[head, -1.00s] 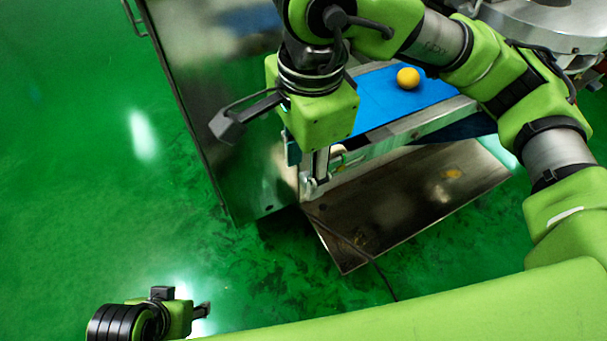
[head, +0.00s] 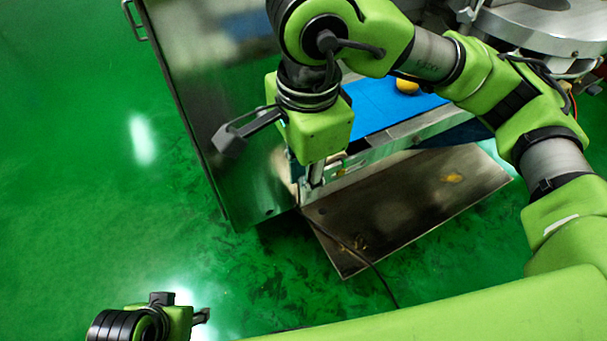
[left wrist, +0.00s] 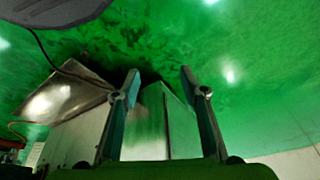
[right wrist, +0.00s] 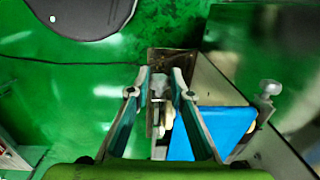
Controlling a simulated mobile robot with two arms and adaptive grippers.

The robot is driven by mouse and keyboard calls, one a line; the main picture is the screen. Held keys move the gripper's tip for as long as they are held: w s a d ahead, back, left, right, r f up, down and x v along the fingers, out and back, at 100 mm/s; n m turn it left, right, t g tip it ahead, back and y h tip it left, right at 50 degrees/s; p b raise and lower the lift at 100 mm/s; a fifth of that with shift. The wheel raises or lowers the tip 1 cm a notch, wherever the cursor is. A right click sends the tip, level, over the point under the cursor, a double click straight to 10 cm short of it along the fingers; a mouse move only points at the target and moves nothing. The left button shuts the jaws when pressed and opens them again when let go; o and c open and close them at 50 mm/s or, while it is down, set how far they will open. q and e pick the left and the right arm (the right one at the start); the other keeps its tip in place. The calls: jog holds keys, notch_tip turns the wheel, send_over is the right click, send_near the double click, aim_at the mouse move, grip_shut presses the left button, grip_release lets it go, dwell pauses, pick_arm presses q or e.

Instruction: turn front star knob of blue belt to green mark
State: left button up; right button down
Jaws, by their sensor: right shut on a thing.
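The blue belt (head: 385,105) lies at the top centre of the head view, partly behind my right arm, and shows in the right wrist view (right wrist: 225,128). My right gripper (head: 308,190) points down at the belt's near left end. In the right wrist view its fingertips (right wrist: 160,82) are closed around a small grey part, apparently the front star knob (right wrist: 158,90), mostly hidden between the fingers. I cannot make out a green mark. My left gripper (head: 204,315) is at the lower left over the floor; in the left wrist view its fingers (left wrist: 159,82) are apart and empty.
A yellow ball (head: 407,87) is on the belt, partly covered by my arm. A grey knob (right wrist: 268,90) stands beside the belt. A steel panel (head: 240,190) stands to the left, a metal tray (head: 400,210) lies below the belt, and a dark cable crosses the floor.

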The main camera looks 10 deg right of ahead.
pick_arm(q)
jog(key=shift+r, duration=0.1)
pick_arm(e)
jog(key=shift+w+r+g+h+p, duration=0.15)
jog(key=shift+g+p, duration=0.1)
jog(key=shift+g, duration=0.25)
jog(key=shift+w+g+h+p, duration=0.15)
jog(key=shift+g+p, duration=0.1)
jog(key=shift+g, duration=0.25)
jog(key=g+p, duration=0.2)
jog(key=shift+w+a+g+h, duration=0.15)
jog(key=shift+g+h, duration=0.15)
jog(key=shift+h, duration=0.1)
jog(key=shift+w+g+h+p, duration=0.1)
jog(key=shift+g+h+p, duration=0.2)
jog(key=shift+g+p, duration=0.65)
pick_arm(q)
notch_tip(320, 180, down, 16)
jog(key=g, duration=0.1)
jog(key=shift+d+r, duration=0.15)
jog(key=shift+r, duration=0.05)
pick_arm(e)
jog(key=shift+f, duration=0.2)
pick_arm(q)
jog(key=shift+w, duration=0.1)
pick_arm(e)
jog(key=c, duration=1.8)
grip_release()
